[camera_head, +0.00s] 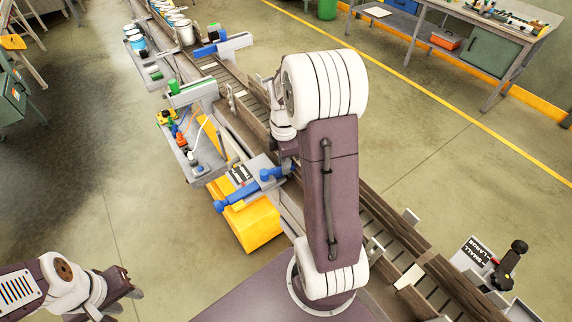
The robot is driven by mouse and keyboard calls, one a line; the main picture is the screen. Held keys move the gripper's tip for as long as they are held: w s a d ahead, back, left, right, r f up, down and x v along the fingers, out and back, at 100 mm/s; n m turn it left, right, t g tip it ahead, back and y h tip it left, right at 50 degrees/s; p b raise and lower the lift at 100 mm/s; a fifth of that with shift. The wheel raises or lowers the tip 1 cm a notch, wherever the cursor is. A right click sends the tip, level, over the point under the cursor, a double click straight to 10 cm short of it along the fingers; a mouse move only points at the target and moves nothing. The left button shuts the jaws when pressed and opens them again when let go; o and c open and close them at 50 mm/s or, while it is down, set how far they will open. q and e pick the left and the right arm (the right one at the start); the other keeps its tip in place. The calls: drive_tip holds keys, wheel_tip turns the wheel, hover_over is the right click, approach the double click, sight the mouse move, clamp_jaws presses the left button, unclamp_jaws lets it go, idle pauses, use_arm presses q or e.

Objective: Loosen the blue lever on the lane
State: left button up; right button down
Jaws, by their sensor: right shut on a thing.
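The blue lever (240,192) lies across a grey bracket with a label plate, beside the roller lane (372,208). Its blue handle runs from lower left to upper right. My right arm rises in the middle of the view and bends down to the lane. My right gripper (288,164) is mostly hidden behind its own arm; it is shut at the lever's upper right end, though the contact itself is hard to see. My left gripper (132,284) is at the lower left, open and empty, far from the lever.
A grey tray (199,170) with small coloured items sits left of the lane, above a yellow bin (254,224). Another blue-handled bracket (222,46) stands further up.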

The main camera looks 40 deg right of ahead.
drive_tip(key=shift+w+f+n, duration=0.1)
drive_tip(key=shift+w+n, duration=0.25)
drive_tip(key=shift+n, duration=0.35)
drive_tip(key=c, duration=1.3)
unclamp_jaws()
drive_tip(key=shift+a, duration=0.1)
drive_tip(key=shift+w+a, duration=0.15)
drive_tip(key=shift+w, duration=0.05)
drive_tip(key=shift+r, duration=0.35)
wheel_tip(320, 180, up, 8)
drive_tip(key=shift+r+b, duration=0.25)
drive_tip(key=shift+b, duration=0.2)
